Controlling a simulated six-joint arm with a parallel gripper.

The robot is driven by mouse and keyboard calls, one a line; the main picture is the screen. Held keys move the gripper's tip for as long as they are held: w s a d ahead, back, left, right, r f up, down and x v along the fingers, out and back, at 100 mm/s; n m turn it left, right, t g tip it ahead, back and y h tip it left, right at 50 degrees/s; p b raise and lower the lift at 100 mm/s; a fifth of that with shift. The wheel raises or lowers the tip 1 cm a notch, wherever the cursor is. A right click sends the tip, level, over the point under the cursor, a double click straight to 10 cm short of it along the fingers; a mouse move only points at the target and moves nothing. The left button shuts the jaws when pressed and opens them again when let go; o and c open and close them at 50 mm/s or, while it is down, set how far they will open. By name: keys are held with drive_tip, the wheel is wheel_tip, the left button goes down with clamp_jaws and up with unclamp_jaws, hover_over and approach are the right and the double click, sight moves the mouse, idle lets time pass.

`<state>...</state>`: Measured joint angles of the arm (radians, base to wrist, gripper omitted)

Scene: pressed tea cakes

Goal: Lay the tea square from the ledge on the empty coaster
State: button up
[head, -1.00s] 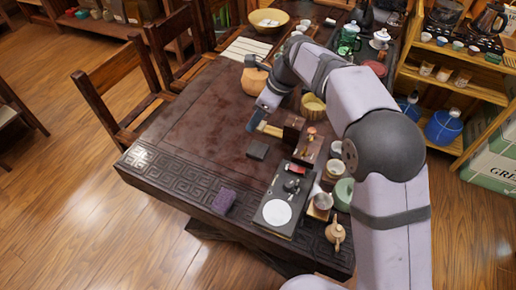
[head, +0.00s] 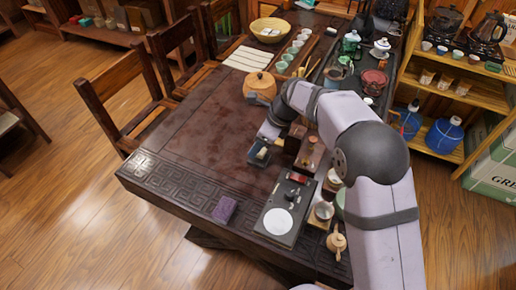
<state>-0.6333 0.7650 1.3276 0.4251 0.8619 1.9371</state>
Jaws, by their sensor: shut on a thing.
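My gripper (head: 263,146) is over the dark square coaster (head: 254,160) on the table's middle and points down at it. The jaws are shut on a small pale piece (head: 264,150), which appears to be the tea square. The gripper hides most of the coaster, so I cannot tell whether the piece touches it. A dark wooden block (head: 294,139), possibly the ledge, stands just right of the gripper, partly behind my arm.
A black tray (head: 270,235) with a white disc lies at the front right. A purple block (head: 225,210) lies near the front edge. The table's left middle is clear.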

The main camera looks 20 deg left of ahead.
drive_tip(key=shift+f, duration=1.05)
drive_tip(key=shift+f, duration=0.1)
drive_tip(key=o, duration=1)
drive_tip(key=v, duration=1.2)
drive_tip(key=shift+d, duration=0.1)
